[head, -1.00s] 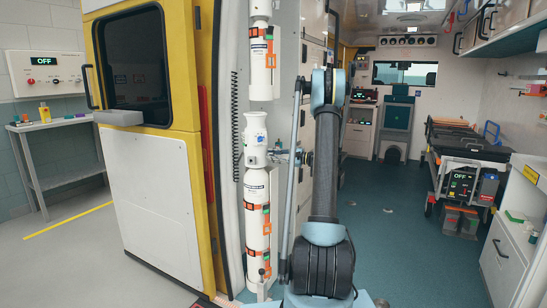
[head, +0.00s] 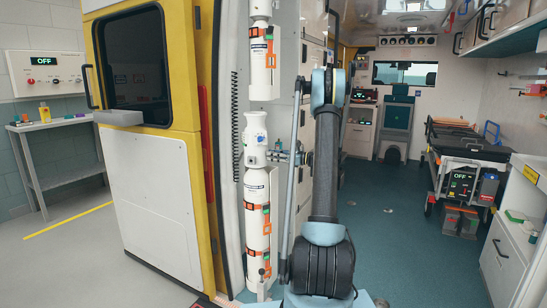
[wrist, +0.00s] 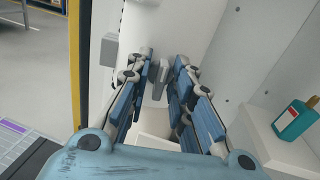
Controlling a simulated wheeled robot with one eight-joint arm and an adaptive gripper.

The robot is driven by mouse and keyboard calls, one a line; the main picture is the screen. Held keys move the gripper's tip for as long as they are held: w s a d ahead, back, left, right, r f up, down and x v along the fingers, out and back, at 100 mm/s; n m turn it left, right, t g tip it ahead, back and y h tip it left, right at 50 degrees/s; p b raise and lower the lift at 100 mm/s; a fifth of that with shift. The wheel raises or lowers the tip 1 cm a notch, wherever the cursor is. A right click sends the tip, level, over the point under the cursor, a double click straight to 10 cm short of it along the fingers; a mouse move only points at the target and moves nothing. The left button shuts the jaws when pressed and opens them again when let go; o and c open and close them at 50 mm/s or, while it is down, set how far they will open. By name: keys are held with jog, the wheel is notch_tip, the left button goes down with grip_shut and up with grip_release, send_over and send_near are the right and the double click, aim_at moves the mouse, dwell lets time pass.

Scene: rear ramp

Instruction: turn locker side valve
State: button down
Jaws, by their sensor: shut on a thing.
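In the wrist view my gripper (wrist: 165,65) has its blue-padded fingers closed around a small grey handle (wrist: 160,78), which I take to be the valve's. A pale surface shows below it, between the fingers. In the head view the lower white cylinder (head: 256,195) stands upright by the locker edge, with a white head (head: 255,130) on top. A small metallic fitting (head: 284,157) shows beside the head. My arm stands just right of it and hides part of this area, so the grip is not clear there.
A second white cylinder (head: 262,60) is strapped above. The open yellow door (head: 150,200) stands to the left. A teal bottle (wrist: 294,118) sits on a white ledge at right in the wrist view. A stretcher (head: 465,145) stands inside at right; the floor between is clear.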

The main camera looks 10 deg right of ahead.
jog(key=shift+s+f+m, duration=0.1)
jog(key=shift+m, duration=0.3)
jog(key=c, duration=1.7)
grip_release()
jog(key=v, duration=1.2)
jog(key=shift+a, duration=0.15)
